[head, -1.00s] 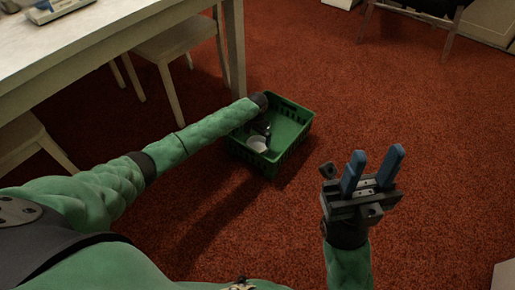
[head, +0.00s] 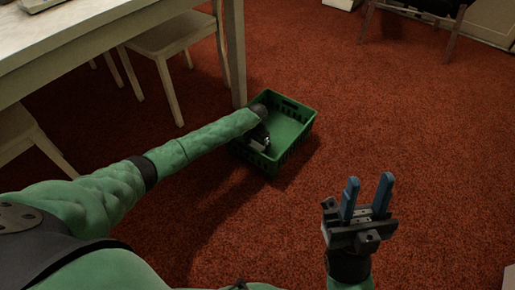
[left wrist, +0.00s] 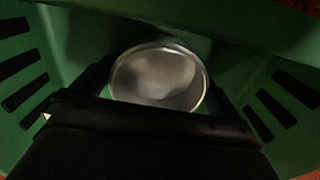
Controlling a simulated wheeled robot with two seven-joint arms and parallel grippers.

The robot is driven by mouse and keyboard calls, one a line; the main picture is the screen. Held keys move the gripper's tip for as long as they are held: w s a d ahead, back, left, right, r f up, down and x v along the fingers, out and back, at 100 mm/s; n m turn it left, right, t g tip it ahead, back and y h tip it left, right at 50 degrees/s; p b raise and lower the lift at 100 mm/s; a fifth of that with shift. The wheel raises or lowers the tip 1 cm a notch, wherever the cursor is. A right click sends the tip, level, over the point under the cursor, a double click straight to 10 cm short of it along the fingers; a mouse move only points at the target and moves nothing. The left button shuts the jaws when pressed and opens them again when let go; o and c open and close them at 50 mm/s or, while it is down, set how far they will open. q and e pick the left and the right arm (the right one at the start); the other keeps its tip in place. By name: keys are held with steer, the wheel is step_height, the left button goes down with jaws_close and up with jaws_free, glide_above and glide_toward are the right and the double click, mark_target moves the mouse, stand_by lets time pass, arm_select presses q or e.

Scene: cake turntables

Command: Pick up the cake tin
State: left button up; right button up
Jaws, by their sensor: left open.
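The cake tin is a round, shallow, pale metal dish (left wrist: 158,78), seen in the left wrist view inside the green crate. In the head view only a small pale part of it (head: 258,146) shows beside my left gripper. My left gripper (head: 260,138) reaches down into the crate at its near left side. It is open, with its fingers at either side of the tin in the left wrist view; I cannot tell whether they touch it. My right gripper (head: 368,185) is open and empty, its blue fingers pointing up, right of the crate.
The green crate (head: 300,133) stands on the red carpet, its slotted walls close around my left gripper. A white table (head: 110,42) with chairs (head: 178,38) is at the left, one table leg just behind the crate.

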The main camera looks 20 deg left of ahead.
arm_select(q)
steer(key=shift+c, duration=0.4)
steer(key=c, duration=0.7)
steer(key=shift+c, duration=0.2)
